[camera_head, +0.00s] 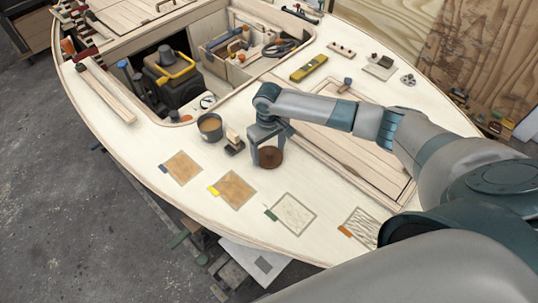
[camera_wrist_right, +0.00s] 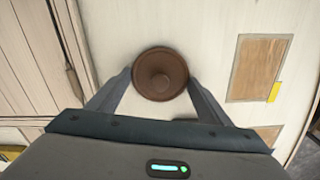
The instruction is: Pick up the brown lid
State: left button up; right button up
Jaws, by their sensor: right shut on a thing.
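The brown lid (camera_head: 270,157) is a round disc with a small knob, on or just above the pale plywood deck in the head view. In the right wrist view the lid (camera_wrist_right: 160,73) sits between the fingertips, its knob facing the camera. My right gripper (camera_head: 267,153) is shut on the lid, with a finger on either side of it; it also shows in the right wrist view (camera_wrist_right: 160,88). Whether the lid touches the deck, I cannot tell. My left gripper is not in view.
A dark pot (camera_head: 210,127) with tan contents and a small block on a dark base (camera_head: 234,142) stand just left of the gripper. Square sample panels (camera_head: 232,189) lie along the near deck. An open hatch (camera_head: 165,80) lies behind. A yellow level (camera_head: 309,68) lies further back.

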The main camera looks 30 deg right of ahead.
aim_at(268, 151)
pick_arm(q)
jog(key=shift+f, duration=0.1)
pick_arm(e)
jog(key=shift+r, duration=0.15)
jog(key=shift+w+r+b, duration=0.1)
jog(key=shift+r+b, duration=0.3)
jog(key=shift+r, duration=0.2)
notch_tip(268, 151, up, 2)
jog(key=shift+r+b, duration=0.2)
jog(key=shift+b, duration=0.4)
pick_arm(q)
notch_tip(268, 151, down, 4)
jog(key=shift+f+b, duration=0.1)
jog(key=shift+b, duration=1.05)
pick_arm(e)
jog(key=s+a+r, duration=0.1)
jog(key=s+r, duration=0.1)
jog(key=s, duration=0.1)
jog(key=s+a+r, duration=0.1)
jog(key=s+r, duration=0.1)
jog(key=s, duration=0.2)
jog(key=s+a+r, duration=0.2)
jog(key=s+r, duration=0.1)
jog(key=s, duration=0.1)
jog(key=shift+s, duration=0.1)
